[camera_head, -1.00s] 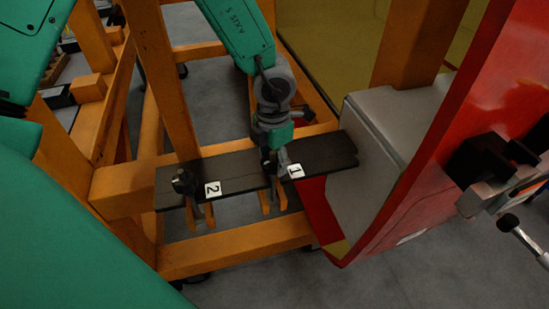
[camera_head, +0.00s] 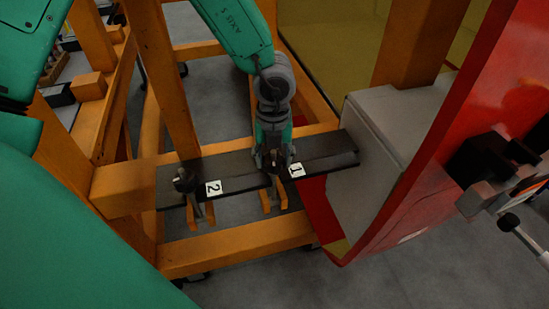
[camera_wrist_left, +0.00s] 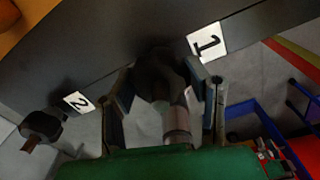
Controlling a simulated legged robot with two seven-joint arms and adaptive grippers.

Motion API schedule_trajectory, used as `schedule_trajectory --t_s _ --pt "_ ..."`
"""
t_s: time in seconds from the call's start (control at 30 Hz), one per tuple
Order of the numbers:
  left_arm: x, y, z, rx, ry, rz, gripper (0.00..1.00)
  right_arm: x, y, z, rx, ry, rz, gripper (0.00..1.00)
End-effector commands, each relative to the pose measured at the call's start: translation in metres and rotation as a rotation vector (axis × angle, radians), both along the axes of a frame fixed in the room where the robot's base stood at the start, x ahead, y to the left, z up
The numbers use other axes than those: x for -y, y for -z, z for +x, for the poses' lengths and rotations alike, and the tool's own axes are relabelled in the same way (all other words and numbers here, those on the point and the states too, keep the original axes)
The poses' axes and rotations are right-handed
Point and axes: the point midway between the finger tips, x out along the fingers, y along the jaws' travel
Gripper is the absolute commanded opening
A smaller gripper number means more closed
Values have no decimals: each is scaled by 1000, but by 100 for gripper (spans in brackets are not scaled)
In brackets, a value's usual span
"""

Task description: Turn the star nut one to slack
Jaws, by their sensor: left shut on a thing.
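Star nut one is a dark knob (camera_wrist_left: 158,75) beside the white label 1 (camera_head: 297,170) on the dark bar (camera_head: 330,150). In the head view my left gripper (camera_head: 272,163) comes down over it and hides most of it. In the left wrist view the fingers of my left gripper (camera_wrist_left: 160,95) stand on both sides of the knob and are shut on it. The label 1 also shows in the left wrist view (camera_wrist_left: 207,42). A second star nut (camera_head: 185,181) stands beside the label 2 (camera_head: 213,187), free of the gripper.
An orange frame (camera_head: 240,246) carries the bar. A grey block (camera_head: 385,150) and a red nosecone panel (camera_head: 430,190) stand close on the right. A clamp-like device (camera_head: 495,180) is at the right edge. Grey floor shows below.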

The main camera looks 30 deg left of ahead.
Motion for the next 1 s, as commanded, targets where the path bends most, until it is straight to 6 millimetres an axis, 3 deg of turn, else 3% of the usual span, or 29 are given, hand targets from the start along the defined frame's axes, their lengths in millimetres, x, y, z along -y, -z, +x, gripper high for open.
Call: schedule_trajectory --t_s 1.0 --pt "0 2 0 0 -967 0 15 0 24 0 0 0 0 40"
